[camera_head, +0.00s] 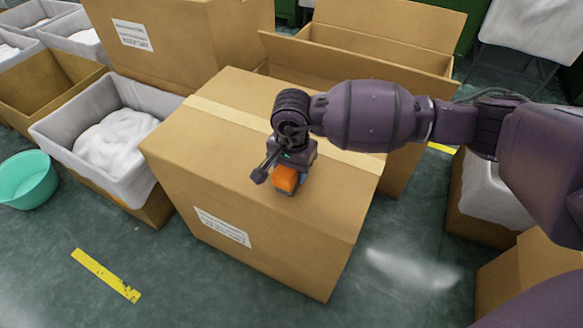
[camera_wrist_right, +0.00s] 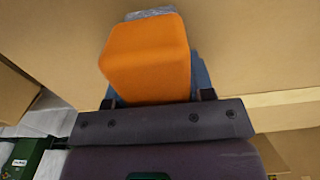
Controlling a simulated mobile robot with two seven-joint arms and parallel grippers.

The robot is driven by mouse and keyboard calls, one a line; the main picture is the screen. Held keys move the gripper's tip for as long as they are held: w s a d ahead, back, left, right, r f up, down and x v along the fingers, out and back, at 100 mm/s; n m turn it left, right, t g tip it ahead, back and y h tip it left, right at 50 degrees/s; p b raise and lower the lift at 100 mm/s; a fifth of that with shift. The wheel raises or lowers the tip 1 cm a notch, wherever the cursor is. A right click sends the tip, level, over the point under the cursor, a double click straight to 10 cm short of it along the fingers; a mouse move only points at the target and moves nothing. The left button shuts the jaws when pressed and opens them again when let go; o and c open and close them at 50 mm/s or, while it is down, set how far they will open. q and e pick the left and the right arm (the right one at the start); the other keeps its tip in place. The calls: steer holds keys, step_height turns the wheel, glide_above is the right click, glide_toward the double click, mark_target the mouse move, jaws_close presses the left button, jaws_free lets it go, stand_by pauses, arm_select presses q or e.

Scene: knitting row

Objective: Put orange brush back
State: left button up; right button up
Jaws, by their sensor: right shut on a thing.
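My right gripper (camera_head: 286,190) is low over the top of a large closed cardboard box (camera_head: 220,160). It is shut on the orange brush (camera_head: 285,178), whose orange block shows below the gripper. In the right wrist view the brush (camera_wrist_right: 148,58) fills the space in front of the gripper (camera_wrist_right: 155,98), with a greyish strip at its far edge. The fingers are mostly hidden behind the brush. I cannot tell whether the brush touches the box top. My left gripper is not in view.
Left of the closed box stands a grey bin (camera_head: 150,97) with white material. A teal basin (camera_head: 27,180) is on the floor at the far left. Open cardboard boxes (camera_head: 370,50) stand behind. Green floor with a yellow stripe (camera_head: 105,275) is free in front.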

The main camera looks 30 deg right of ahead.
steer(key=shift+f, duration=0.2)
steer(key=o, duration=0.8)
steer(key=shift+o, duration=0.2)
step_height(320, 180, up, 11)
steer(key=p, duration=0.3)
steer(key=shift+r, duration=0.2)
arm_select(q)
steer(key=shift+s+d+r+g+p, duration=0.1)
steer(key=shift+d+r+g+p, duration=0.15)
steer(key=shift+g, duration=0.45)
arm_select(e)
steer(key=shift+r, duration=0.5)
steer(key=shift+r, duration=0.1)
